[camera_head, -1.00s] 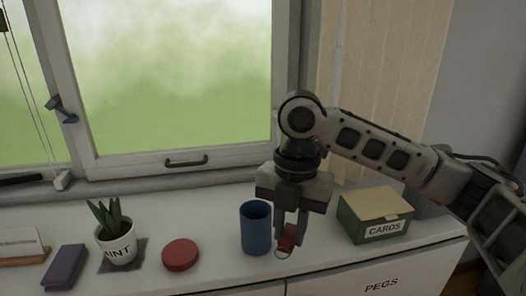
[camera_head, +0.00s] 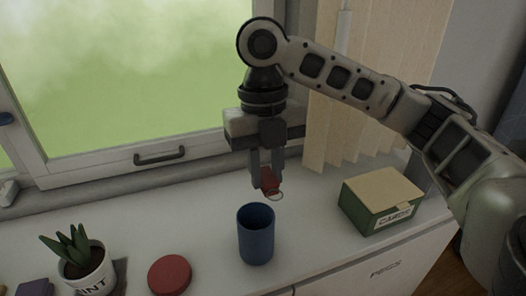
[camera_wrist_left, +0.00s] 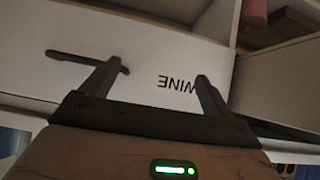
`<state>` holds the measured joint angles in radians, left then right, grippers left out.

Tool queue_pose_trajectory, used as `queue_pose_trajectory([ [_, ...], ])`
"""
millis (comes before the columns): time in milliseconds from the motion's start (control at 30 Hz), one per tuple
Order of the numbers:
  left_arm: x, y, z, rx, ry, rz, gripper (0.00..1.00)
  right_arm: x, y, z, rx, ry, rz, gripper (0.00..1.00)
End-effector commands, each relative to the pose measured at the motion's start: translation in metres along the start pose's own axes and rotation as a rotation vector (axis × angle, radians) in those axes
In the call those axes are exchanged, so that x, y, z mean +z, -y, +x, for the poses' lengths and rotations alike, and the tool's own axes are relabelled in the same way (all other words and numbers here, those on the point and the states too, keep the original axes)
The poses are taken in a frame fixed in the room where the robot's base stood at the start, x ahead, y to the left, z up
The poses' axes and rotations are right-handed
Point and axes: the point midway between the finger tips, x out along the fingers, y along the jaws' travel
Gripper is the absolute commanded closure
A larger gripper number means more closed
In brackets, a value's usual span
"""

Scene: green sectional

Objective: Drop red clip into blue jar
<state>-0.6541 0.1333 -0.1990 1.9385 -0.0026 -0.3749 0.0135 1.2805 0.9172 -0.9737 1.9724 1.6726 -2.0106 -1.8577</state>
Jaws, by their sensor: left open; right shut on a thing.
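The blue jar (camera_head: 256,236) stands upright on the white counter in the head view, its open mouth facing up. My right gripper (camera_head: 267,184) is shut on the red clip (camera_head: 270,182), which has a metal ring at its lower end. The clip hangs above the jar, apart from it, a little right of the middle of its mouth in the picture. My left gripper (camera_wrist_left: 152,85) shows only in the left wrist view; it is open and empty, in front of a white drawer front lettered WINE.
A round red lid-like disc (camera_head: 170,274) lies left of the jar. A potted plant (camera_head: 85,268) stands further left. A green CARDS box (camera_head: 382,200) stands at the right. The window handle (camera_head: 160,155) is behind. Counter (camera_head: 315,225) is clear between jar and box.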

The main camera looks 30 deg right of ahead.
Motion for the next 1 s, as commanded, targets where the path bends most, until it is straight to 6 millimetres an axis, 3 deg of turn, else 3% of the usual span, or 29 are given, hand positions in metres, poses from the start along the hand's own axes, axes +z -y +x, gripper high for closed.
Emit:
queue_pose_trajectory([
  [233,0.000,-0.001,0.000,0.003,0.000,0.000,0.12,0.003,0.000,0.023,0.000,-0.001,0.001,0.99],
  [600,-0.003,0.000,0.001,0.000,-0.008,0.001,0.12,0.004,0.000,0.028,0.000,0.001,0.001,0.99],
  [633,-0.004,0.000,0.001,0.000,-0.009,0.001,0.12,0.004,0.000,0.028,0.000,0.001,0.001,0.72],
  [700,-0.004,0.001,0.001,-0.001,-0.009,0.001,0.12,0.004,0.000,0.028,0.000,0.001,0.001,0.53],
  [1000,-0.004,0.002,0.001,-0.004,-0.010,0.001,0.12,0.004,0.000,0.027,0.001,0.002,0.002,0.52],
])
